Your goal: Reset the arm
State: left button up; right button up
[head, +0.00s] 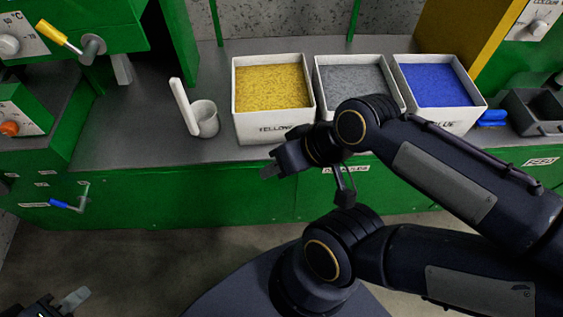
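My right arm comes in from the right and folds back over the bench front. Its gripper (306,182) hangs in front of the yellow and grey bins. Its two fingers look spread apart, with nothing between them. My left gripper (68,300) is only partly in view at the bottom left corner, low over the floor. One grey finger shows, and I cannot tell whether it is open.
Bins of yellow (272,88), grey (355,84) and blue (436,85) granules stand on the grey bench top. A white cup (205,118) with an upright handle is left of them. Blue items (492,118) lie right. Green cabinets with levers (60,38) are left.

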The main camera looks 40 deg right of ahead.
notch_tip(320, 180, up, 15)
jog(key=p, duration=1.4)
jog(key=shift+f+p, duration=0.15)
jog(key=shift+p, duration=0.2)
